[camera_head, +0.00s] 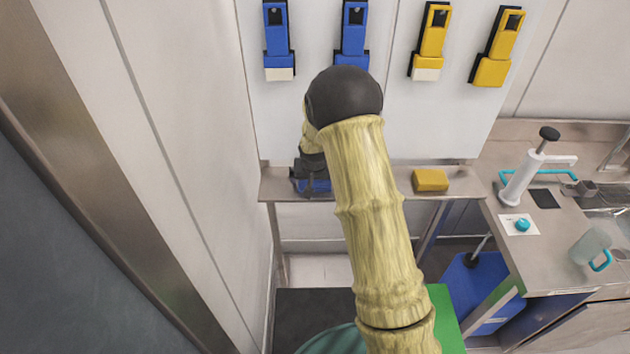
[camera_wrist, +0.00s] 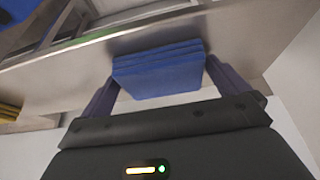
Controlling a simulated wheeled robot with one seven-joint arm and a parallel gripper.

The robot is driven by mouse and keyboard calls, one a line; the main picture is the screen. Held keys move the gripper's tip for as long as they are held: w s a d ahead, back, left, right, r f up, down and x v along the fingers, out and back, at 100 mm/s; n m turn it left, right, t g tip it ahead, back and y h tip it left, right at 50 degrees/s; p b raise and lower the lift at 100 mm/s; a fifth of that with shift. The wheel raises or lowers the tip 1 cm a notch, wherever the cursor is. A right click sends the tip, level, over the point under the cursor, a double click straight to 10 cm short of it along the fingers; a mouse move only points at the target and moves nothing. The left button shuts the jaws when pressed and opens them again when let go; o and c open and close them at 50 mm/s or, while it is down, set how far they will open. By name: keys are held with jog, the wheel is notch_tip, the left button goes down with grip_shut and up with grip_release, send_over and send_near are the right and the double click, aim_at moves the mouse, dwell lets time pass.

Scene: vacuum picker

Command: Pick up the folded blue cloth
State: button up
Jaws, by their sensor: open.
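The folded blue cloth (camera_wrist: 160,72) lies on a narrow metal shelf (camera_wrist: 85,62), seen in the wrist view as a stack of blue layers. In the head view only part of the cloth (camera_head: 314,186) shows beneath my arm's end. My gripper (camera_wrist: 158,80) is open, with one dark blue finger on each side of the cloth. In the head view my gripper (camera_head: 312,178) is over the left part of the shelf, mostly hidden by my own arm. I cannot tell whether the fingers touch the cloth.
A folded yellow cloth (camera_head: 430,180) lies on the same shelf to the right. Blue and yellow dispensers (camera_head: 353,35) hang on the white wall panel above. A steel counter (camera_head: 560,235) with a white pump (camera_head: 525,175) stands at the right. A wall closes the left side.

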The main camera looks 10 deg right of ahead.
jog(key=shift+w, duration=0.1)
jog(key=shift+d, duration=0.1)
jog(key=c, duration=0.6)
jog(key=shift+c, duration=1)
jog(key=shift+a, duration=0.25)
jog(key=shift+r, duration=0.3)
notch_tip(320, 180, up, 9)
jog(key=b, duration=0.2)
jog(key=shift+d+r, duration=0.15)
jog(key=shift+r, duration=0.05)
